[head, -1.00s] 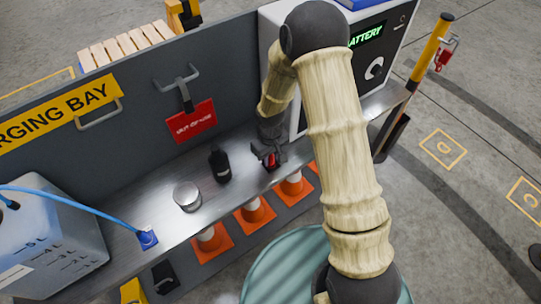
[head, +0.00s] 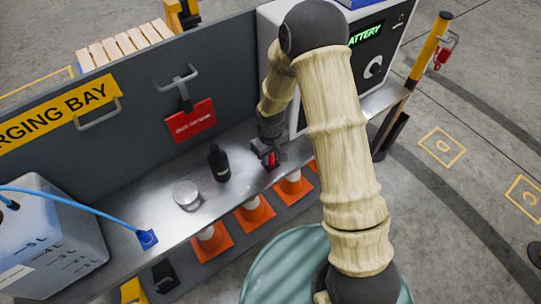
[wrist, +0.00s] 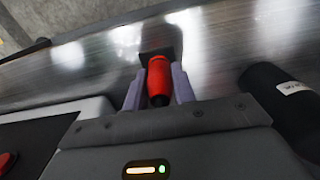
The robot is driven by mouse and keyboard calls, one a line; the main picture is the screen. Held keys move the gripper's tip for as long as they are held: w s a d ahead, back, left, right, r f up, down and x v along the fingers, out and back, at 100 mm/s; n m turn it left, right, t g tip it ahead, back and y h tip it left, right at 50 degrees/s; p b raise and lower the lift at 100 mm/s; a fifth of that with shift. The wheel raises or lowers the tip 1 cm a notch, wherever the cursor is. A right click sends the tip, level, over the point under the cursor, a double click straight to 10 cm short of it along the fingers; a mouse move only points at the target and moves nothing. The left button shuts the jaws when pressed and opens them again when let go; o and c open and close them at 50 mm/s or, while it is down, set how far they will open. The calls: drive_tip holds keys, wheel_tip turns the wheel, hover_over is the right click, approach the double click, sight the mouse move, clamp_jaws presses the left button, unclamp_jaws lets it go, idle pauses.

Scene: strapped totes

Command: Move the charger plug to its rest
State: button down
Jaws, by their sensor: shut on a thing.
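My gripper (head: 270,157) is low over the right part of the metal bench shelf, in front of the battery cabinet. In the wrist view my gripper (wrist: 158,88) is shut on a red cylindrical piece with a dark lower end, which I take to be the charger plug (wrist: 158,76). The two pale fingers lie on either side of it. A dark square shape (wrist: 161,38) shows at its far end; I cannot tell if this is part of the plug or a holder. In the head view only a little red shows at the fingers. I cannot clearly identify the rest.
A black bottle (head: 219,163) and a round metal tin (head: 187,195) stand left of my gripper on the shelf (head: 120,258). A cabinet (head: 372,75) stands right. A red sign (head: 190,121) hangs on the back panel. Orange cones (head: 253,212) stand below.

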drive_tip(key=shift+w, duration=0.1)
idle(0.5)
drive_tip(key=shift+f, duration=0.55)
drive_tip(key=c, duration=1.1)
unclamp_jaws()
drive_tip(key=shift+o, duration=0.2)
drive_tip(key=shift+r, duration=0.1)
wheel_tip(320, 180, up, 17)
drive_tip(key=p, duration=0.1)
drive_tip(key=shift+p, duration=0.4)
drive_tip(key=shift+r, duration=0.1)
